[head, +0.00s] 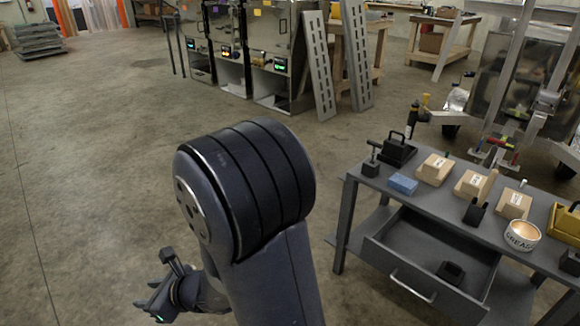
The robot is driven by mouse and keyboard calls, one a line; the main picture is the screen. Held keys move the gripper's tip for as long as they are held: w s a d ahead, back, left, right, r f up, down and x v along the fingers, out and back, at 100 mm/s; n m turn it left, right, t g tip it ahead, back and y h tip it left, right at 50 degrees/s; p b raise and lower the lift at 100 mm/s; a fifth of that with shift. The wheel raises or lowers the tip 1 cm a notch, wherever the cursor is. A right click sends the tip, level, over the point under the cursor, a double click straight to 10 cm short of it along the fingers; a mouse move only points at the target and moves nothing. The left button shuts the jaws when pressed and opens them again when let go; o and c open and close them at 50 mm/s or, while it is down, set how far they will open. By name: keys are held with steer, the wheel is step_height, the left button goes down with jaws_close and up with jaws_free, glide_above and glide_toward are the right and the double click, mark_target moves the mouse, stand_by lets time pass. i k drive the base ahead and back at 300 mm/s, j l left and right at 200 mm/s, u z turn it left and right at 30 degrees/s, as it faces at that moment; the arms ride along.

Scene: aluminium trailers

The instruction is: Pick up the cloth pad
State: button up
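A small flat blue block (403,184), which looks like the cloth pad, lies on the top of the grey workbench (428,205) at right, near its left end. My gripper (150,296) hangs low over the floor at the lower left, left of my arm and well apart from the bench and the pad. Nothing is seen held in it. Its fingers are small and dark, and I cannot tell how far apart they are.
Beside the pad are a black handled block (398,152), a dark clamp-like tool (371,165) and several tan boxes (434,170). A labelled grease tin (522,235) stands farther right. The bench's drawer (425,260) is pulled open with a black item inside. Open floor lies left.

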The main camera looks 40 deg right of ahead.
mark_target(404, 185)
steer(key=i+z, duration=0.2)
steer(key=z, duration=0.25)
steer(key=i+z, duration=0.15)
steer(key=z, duration=0.35)
steer(key=i+j+z, duration=0.15)
steer(key=z, duration=0.3)
steer(key=i+j+z, duration=0.15)
steer(key=z, duration=0.3)
steer(key=i+j+z, duration=0.15)
steer(key=z, duration=0.3)
steer(key=i+j+z, duration=0.15)
steer(key=z, duration=0.3)
steer(key=i+j+z, duration=0.1)
steer(key=j+z, duration=0.2)
steer(key=z, duration=0.2)
steer(key=j+z, duration=0.3)
steer(key=z, duration=0.15)
steer(key=i+j+z, duration=0.1)
steer(key=j+z, duration=0.15)
steer(key=j, duration=0.1)
